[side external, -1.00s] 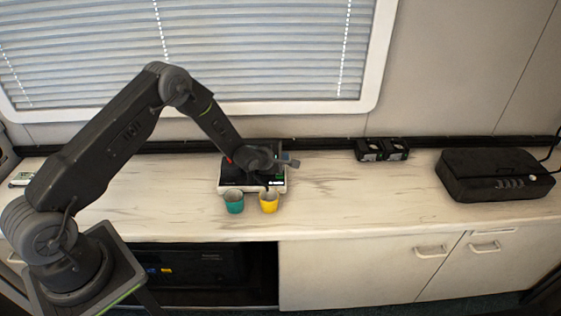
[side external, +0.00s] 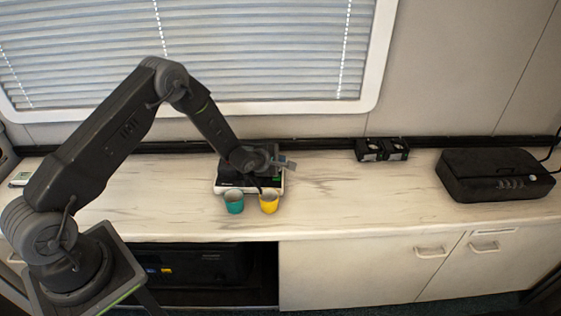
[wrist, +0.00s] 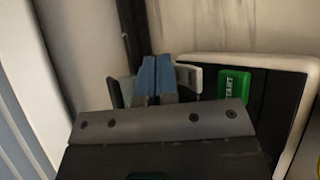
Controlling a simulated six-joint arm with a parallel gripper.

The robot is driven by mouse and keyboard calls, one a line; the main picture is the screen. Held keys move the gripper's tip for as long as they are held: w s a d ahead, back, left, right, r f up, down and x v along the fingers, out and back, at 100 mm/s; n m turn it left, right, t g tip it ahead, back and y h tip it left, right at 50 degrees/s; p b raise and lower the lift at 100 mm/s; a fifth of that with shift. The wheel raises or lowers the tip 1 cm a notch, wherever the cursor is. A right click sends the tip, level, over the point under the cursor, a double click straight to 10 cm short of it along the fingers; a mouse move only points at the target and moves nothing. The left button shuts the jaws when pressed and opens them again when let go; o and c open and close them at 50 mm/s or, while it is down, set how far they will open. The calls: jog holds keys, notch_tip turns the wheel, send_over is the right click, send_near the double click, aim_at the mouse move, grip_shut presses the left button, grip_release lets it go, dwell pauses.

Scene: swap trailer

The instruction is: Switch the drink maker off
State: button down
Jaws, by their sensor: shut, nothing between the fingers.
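The drink maker (side external: 222,189) is a low dark machine with a pale base, standing on the counter under my wrist, which hides much of its top. In the wrist view its dark top with a pale rim (wrist: 290,62) fills the right side. My gripper (side external: 290,165) is at the back right of the machine in the side view. In the wrist view my gripper's blue fingertips (wrist: 156,62) are together and empty, left of the green button. I cannot tell whether they touch the machine.
A teal cup (side external: 234,203) and a yellow cup (side external: 268,203) stand just in front of the machine. Small black boxes (side external: 382,150) stand by the back wall, and a black case (side external: 495,175) is at the right. The counter (side external: 340,205) between is clear.

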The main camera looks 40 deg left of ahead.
jog(key=shift+r, duration=0.1)
jog(key=shift+s+d+r, duration=0.15)
jog(key=shift+d+r, duration=0.05)
jog(key=shift+r, duration=0.6)
jog(key=shift+s+d+r, duration=0.2)
jog(key=shift+d+r, duration=0.05)
jog(key=shift+r, duration=0.55)
jog(key=shift+s+d+r, duration=0.15)
jog(key=shift+d+r, duration=0.05)
jog(key=shift+r, duration=0.6)
jog(key=shift+r, duration=0.3)
jog(key=s+d+r+m+g, duration=0.2)
jog(key=s+r+m, duration=0.45)
jog(key=r, duration=0.45)
jog(key=s+d+r+m+g, duration=0.1)
jog(key=s+d+r+m, duration=0.1)
jog(key=s+r+m, duration=0.7)
jog(key=s+d+r+m+g, duration=0.1)
jog(key=s+d+r+m, duration=0.1)
jog(key=s, duration=0.9)
jog(key=s+d+r+m+g, duration=0.1)
jog(key=s+r+m, duration=0.3)
jog(key=s, duration=0.7)
jog(key=shift+d+r+m+g, duration=0.3)
jog(key=shift+m+g, duration=0.3)
jog(key=shift+m, duration=0.55)
